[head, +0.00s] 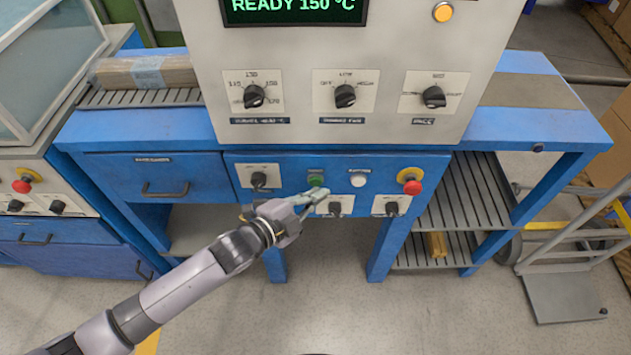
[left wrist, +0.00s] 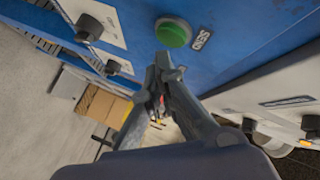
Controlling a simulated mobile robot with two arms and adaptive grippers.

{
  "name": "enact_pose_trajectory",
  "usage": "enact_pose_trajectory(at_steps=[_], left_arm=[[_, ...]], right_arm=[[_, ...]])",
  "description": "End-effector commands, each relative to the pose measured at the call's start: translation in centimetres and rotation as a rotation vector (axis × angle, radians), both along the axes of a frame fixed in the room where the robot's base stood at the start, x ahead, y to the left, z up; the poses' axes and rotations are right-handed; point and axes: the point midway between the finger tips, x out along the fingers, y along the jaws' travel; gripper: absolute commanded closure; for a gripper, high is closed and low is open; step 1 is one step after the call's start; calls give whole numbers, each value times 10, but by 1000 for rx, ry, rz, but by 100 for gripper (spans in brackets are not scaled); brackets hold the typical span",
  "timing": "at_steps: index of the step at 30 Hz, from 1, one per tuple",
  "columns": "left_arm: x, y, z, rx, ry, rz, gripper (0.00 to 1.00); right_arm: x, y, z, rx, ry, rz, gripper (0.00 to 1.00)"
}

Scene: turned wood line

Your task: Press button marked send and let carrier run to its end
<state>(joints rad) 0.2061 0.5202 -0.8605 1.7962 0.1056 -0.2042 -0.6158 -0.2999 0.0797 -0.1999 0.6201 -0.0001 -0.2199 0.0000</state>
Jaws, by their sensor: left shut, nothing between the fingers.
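The green send button (head: 315,179) sits on the blue front panel of the machine. In the left wrist view the green button (left wrist: 174,32) shows large, with the label SEND (left wrist: 201,38) beside it. My left gripper (head: 322,195) is shut and empty, with its fingertips just below the button in the head view. In the left wrist view the shut fingertips (left wrist: 166,66) are close to the button's edge; I cannot tell if they touch it. A wrapped wooden bundle (head: 148,73) lies on the slatted conveyor at the left. I cannot make out which thing is the carrier. My right gripper is not in view.
A white button (head: 358,180), a red stop knob (head: 412,187) and black rotary switches (head: 259,179) share the panel. The display (head: 293,8) reads READY 150 °C. A hand truck (head: 570,260) stands at the right. The floor in front is clear.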

Motion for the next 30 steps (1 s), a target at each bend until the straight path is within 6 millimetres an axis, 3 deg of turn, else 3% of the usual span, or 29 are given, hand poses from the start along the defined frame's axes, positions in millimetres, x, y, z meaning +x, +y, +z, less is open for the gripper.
enact_pose_trajectory(at_steps=[30], left_arm=[[9, 0, 0, 0, 0, 0, 100]], right_arm=[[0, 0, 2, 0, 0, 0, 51]])
